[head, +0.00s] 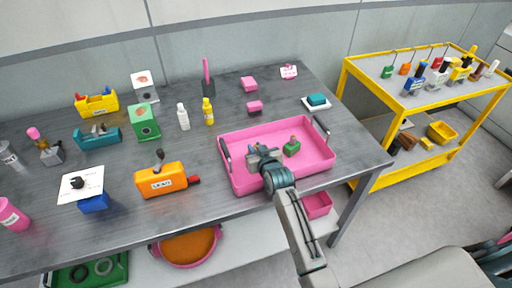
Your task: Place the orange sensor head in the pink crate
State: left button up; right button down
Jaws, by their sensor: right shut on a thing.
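The pink crate (318,163) stands on the grey table towards its right end. My right gripper (256,152) is over the left part of the crate's inside. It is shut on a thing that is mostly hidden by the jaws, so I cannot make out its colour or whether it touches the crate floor. A small green thing with a reddish-brown top (291,148) is in the crate, just right of the gripper. I cannot surely pick out the orange sensor head. My left gripper is not in view.
An orange labelled box (162,181) with a dark lever stands left of the crate. Bottles, tape dispensers and pink blocks crowd the table's left and back. A yellow cart (420,100) at the right bears several small coloured things. The table's front right corner is clear.

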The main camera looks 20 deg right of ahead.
jog(key=c, duration=1.3)
grip_release()
jog(key=shift+f, duration=0.1)
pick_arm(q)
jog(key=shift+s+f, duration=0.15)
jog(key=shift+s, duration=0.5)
pick_arm(e)
jog(key=shift+s, duration=0.35)
pick_arm(q)
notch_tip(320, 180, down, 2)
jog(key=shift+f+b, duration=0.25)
jog(key=shift+b, duration=1)
pick_arm(e)
jog(key=v, duration=1.1)
jog(key=shift+r, duration=0.3)
jog(key=shift+s, duration=0.1)
